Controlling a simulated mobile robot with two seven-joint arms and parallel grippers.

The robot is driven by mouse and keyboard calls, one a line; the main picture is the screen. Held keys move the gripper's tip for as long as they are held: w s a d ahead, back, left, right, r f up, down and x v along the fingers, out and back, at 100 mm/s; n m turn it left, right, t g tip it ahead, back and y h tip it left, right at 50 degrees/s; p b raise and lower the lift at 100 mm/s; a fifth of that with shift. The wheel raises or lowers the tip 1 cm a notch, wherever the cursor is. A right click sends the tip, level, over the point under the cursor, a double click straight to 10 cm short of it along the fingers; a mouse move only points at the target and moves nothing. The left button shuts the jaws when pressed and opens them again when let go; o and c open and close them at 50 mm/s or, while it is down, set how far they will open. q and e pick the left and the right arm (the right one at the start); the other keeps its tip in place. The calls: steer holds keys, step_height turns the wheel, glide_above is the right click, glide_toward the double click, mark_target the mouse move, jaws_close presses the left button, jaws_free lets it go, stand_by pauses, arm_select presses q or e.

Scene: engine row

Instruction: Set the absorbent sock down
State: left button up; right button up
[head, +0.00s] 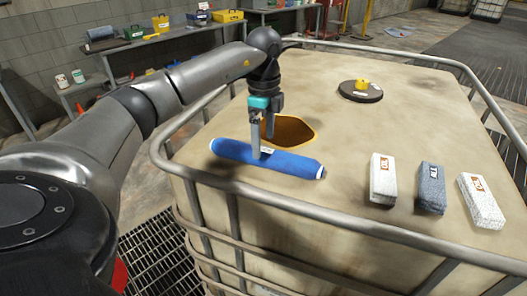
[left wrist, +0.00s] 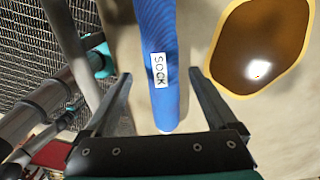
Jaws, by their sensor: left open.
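The blue absorbent sock (head: 235,153), with white ends and a white label, lies on the beige tank top (head: 330,110) close to its front-left edge. It also shows in the left wrist view (left wrist: 157,35), where its label reads SOCK. My left gripper (head: 262,146) is over the sock with its fingers open. In the left wrist view the fingers (left wrist: 160,76) stand on either side of the sock, with gaps showing between them and it. A brown, amber-rimmed pool (head: 292,130) lies just behind the sock; it also shows in the wrist view (left wrist: 262,45). My right gripper is not in view.
Three labelled blocks, white (head: 383,180), grey (head: 432,188) and white (head: 482,201), lie on the right of the tank top. A black lid with a yellow cap (head: 361,90) is farther back. A metal rail (head: 330,217) runs around the tank edge.

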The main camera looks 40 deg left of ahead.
mark_target(264, 151)
arm_select(q)
step_height(264, 151, up, 7)
steer(key=shift+r, duration=0.15)
